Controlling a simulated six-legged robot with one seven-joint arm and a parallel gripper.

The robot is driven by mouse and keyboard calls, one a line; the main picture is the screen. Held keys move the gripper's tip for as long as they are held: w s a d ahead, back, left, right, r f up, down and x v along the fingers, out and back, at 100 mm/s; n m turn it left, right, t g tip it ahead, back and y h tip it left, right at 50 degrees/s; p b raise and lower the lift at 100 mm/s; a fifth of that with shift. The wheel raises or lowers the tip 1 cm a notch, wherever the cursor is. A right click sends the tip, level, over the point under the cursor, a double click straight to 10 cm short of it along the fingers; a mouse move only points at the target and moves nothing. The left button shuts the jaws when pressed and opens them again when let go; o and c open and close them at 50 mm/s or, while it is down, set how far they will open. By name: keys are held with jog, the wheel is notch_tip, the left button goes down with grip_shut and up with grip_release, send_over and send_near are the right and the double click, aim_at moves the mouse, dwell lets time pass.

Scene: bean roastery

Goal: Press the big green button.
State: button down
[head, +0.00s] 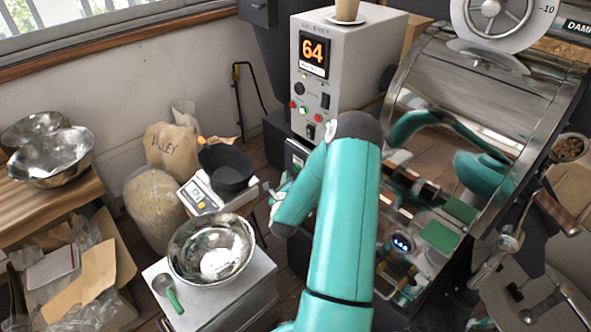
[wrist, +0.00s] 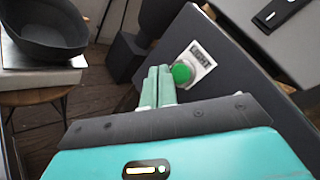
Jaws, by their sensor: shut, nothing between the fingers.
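The big green button (wrist: 182,73) is round and sits on a dark panel, with a white label plate beside it, in the wrist view. My gripper (wrist: 159,72) is shut and empty, its two pale green fingers together. The fingertips are just left of the button in that picture; I cannot tell whether they touch it. In the head view my gripper (head: 273,190) is beside the dark cabinet below the control box, partly covered by my arm. The big button does not show clearly there.
The grey control box (head: 359,55) shows 64 and has small red and green buttons. A scale (head: 201,195) with a black pan (head: 228,167) and a metal bowl (head: 183,255) stand to the left. A shiny roasting drum (head: 470,90) is at the right.

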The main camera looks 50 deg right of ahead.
jog(key=a, duration=0.3)
jog(key=shift+w+a, duration=0.15)
jog(key=shift+a, duration=0.15)
jog(key=shift+w+r, duration=0.1)
dwell(0.6)
